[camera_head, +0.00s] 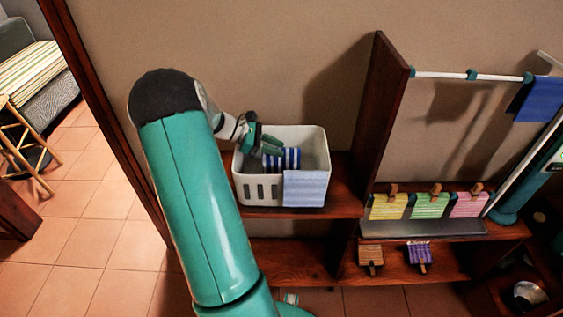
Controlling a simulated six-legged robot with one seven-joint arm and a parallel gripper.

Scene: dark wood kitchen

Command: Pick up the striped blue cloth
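A cloth with bold blue and white stripes (292,158) is inside the white basket (257,188), partly hidden by my gripper. My gripper (271,146) is over the left part of the basket, with its teal fingers right by the striped cloth. I cannot tell whether the fingers are open, shut or touching the cloth. A paler blue cloth (305,188) hangs over the basket's front rim at the right.
The basket stands on a dark wood shelf (345,197), beside a tall upright panel (382,100). Yellow, green and pink cloths (430,206) are clipped up at the right. A blue cloth (540,98) hangs from a rail. Open tiled floor (85,240) lies left.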

